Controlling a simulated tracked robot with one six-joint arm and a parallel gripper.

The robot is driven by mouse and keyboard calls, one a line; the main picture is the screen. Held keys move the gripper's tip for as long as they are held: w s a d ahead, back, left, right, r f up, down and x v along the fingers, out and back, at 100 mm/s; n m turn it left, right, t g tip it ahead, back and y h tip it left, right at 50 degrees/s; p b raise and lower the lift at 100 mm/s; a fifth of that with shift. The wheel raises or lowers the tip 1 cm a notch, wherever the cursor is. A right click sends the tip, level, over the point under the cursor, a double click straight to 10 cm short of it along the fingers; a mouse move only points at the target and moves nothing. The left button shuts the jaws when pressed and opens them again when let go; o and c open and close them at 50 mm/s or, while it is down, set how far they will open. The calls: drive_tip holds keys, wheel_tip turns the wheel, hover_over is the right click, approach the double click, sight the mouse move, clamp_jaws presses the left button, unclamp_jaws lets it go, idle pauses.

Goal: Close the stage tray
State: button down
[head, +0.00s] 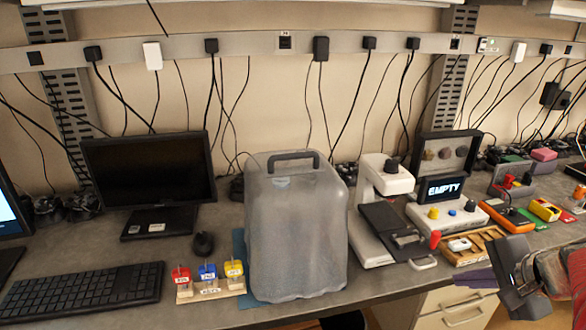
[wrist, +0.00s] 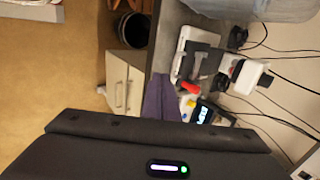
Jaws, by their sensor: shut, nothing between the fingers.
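The stage tray (head: 382,222) is a dark flat plate on a white microscope-like device (head: 369,180). It reaches out toward the front right, with a pale handle (head: 424,263) near the bench edge. In the wrist view the dark tray (wrist: 201,62) shows beyond my fingers, on the white device (wrist: 183,40). My gripper (head: 463,281) has purple fingers that are shut and empty. It is to the right of the handle and apart from it, low by the bench's front edge. The purple fingers also show in the wrist view (wrist: 160,82).
A translucent grey cover (head: 297,225) with a black handle stands just left of the device. A red-knobbed part (head: 435,240) and a wooden rack (head: 470,250) lie right of the tray. An "EMPTY" display (head: 444,189) stands behind. White drawers (head: 455,308) are below the bench.

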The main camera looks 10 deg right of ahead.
drive_tip(key=w+f, duration=0.5)
drive_tip(key=w, duration=0.2)
drive_tip(key=shift+w+a+f, duration=0.15)
drive_tip(key=shift+w+a, duration=0.1)
drive_tip(key=shift+d, duration=0.1)
